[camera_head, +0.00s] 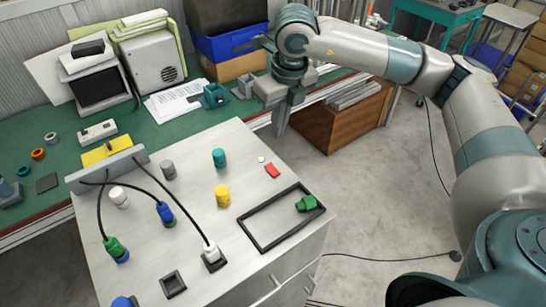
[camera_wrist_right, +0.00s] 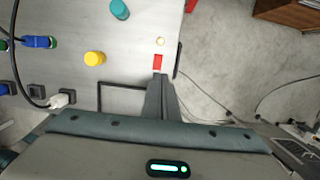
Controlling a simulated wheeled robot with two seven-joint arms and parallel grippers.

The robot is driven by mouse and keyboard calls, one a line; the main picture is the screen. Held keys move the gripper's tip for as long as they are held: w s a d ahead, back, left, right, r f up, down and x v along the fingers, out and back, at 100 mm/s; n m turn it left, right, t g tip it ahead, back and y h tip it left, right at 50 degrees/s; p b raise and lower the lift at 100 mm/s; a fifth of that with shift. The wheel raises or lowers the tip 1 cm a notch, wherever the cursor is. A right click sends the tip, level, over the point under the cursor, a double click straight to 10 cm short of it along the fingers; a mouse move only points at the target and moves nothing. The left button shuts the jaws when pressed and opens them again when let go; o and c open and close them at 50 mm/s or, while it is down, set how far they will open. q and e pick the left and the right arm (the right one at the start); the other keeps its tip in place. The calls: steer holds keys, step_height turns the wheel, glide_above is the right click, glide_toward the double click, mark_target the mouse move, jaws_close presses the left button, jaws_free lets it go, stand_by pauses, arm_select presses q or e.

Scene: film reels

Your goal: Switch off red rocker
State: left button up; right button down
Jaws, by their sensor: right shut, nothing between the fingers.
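The red rocker (camera_head: 271,170) is a small red block on the grey cabinet top (camera_head: 190,200), near its right edge. A small pale round light (camera_head: 261,159) sits just behind it. My right gripper (camera_head: 279,131) is shut and empty, with its fingers pointing down, beyond the rocker near the cabinet's back right edge. It is apart from the rocker in the head view. In the right wrist view the rocker (camera_wrist_right: 158,62) shows just past the shut fingertips (camera_wrist_right: 160,78). Which way the rocker is tilted is too small to tell. My left gripper is not in view.
A black frame (camera_head: 243,229) with a green connector (camera_head: 308,203) lies in front of the rocker. Yellow (camera_head: 222,196) and teal (camera_head: 219,158) knobs stand to its left. Cabled plugs are farther left. A green bench (camera_head: 190,130) with equipment runs behind; open floor lies right.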

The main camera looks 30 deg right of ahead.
mark_target(272, 166)
steer(key=f+p, duration=0.2)
steer(key=f, duration=0.2)
steer(key=w+f+p, duration=0.1)
steer(key=f+p, duration=0.1)
steer(key=f, duration=0.3)
steer(key=w+f+p, duration=0.1)
steer(key=f+p, duration=0.1)
steer(key=f, duration=0.2)
steer(key=shift+w+a+f, duration=0.15)
steer(key=shift+f, duration=0.1)
